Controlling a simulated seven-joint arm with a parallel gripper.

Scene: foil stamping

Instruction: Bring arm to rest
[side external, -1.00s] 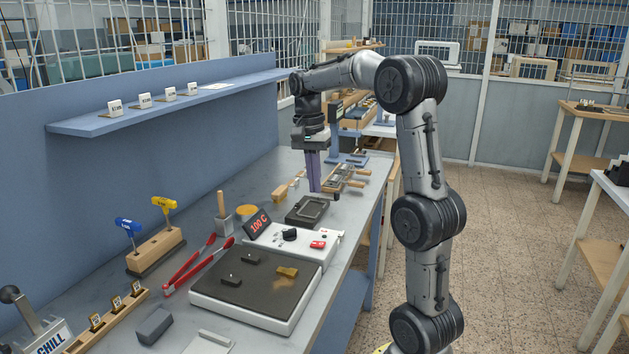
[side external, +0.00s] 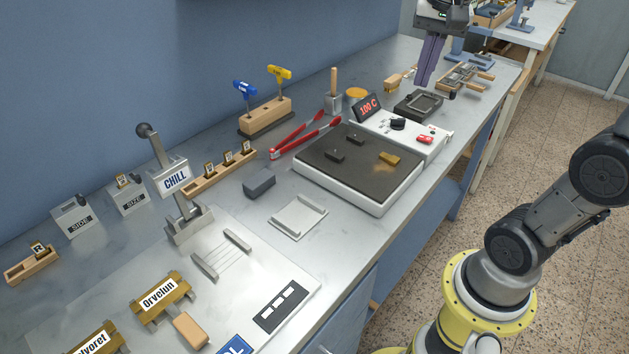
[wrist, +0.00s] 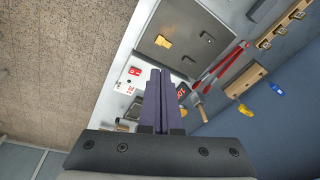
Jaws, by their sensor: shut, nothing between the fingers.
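My gripper (side external: 428,62) hangs at the top of the side view, its long purple fingers pointing down and closed together. Nothing shows between them. The fingertips are above the far part of the workbench, around a small dark tray (side external: 420,104) behind the hot plate; I cannot tell the exact height. In the wrist view the shut fingers (wrist: 157,75) point toward the hot plate's control panel (wrist: 130,82). The upper part of my arm is out of frame in the side view.
The hot plate (side external: 350,185) reads 100 C and carries a brass piece (side external: 389,158) and dark blocks. A wooden-handled rack (side external: 462,77) lies beyond the fingers.

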